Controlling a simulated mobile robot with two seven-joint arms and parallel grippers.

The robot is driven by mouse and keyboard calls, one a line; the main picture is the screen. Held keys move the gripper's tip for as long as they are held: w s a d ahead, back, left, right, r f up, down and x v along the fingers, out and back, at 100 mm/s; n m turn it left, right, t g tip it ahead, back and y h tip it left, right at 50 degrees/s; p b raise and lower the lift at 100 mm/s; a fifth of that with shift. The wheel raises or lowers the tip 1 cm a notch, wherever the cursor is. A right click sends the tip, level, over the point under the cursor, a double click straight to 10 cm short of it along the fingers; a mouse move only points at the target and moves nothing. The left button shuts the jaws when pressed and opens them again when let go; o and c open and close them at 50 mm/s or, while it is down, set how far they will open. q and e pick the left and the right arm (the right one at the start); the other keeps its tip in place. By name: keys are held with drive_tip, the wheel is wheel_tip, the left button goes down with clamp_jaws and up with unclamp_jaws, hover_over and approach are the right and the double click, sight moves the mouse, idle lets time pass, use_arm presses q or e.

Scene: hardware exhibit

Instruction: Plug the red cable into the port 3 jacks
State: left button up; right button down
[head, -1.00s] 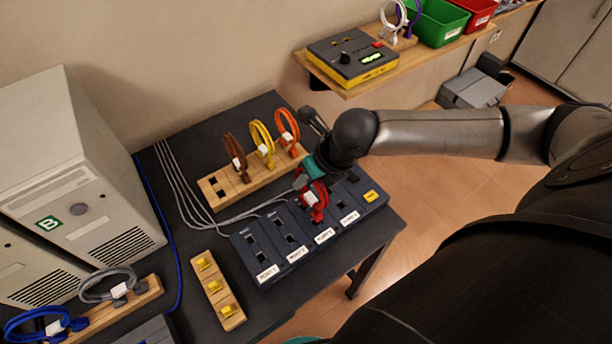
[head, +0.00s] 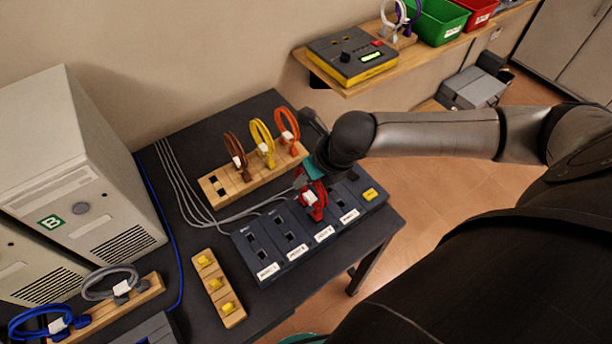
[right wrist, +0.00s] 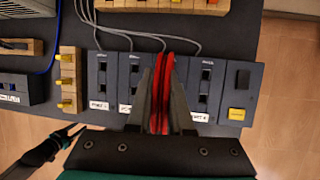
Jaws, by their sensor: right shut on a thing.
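The red cable (head: 314,203) is a loop with a white tag. My right gripper (head: 309,184) is shut on it over the dark blue port panel (head: 262,255). In the right wrist view the red cable (right wrist: 161,95) stands edge-on between the two fingers and covers most of the third port column. The label of port 3 (head: 323,234) shows just in front of the cable. I cannot tell whether the cable's plugs touch or sit in the jacks. My left gripper (right wrist: 60,143) shows in part at the lower left of the right wrist view; its opening is unclear.
A wooden rack (head: 237,188) with brown, yellow and orange cables stands behind the panel. Grey cables run to the panel's back edge. A wooden strip with yellow blocks (head: 214,284) lies left of the panel. A yellow button (head: 370,194) is at the panel's right end.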

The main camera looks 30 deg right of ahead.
drive_tip(key=shift+f, duration=0.35)
idle(0.9)
drive_tip(key=shift+p, duration=0.4)
drive_tip(key=shift+f+p, duration=0.25)
drive_tip(key=shift+p, duration=0.1)
idle(0.8)
drive_tip(key=shift+c, duration=0.5)
unclamp_jaws()
idle(0.4)
drive_tip(key=shift+d, duration=0.1)
idle(0.3)
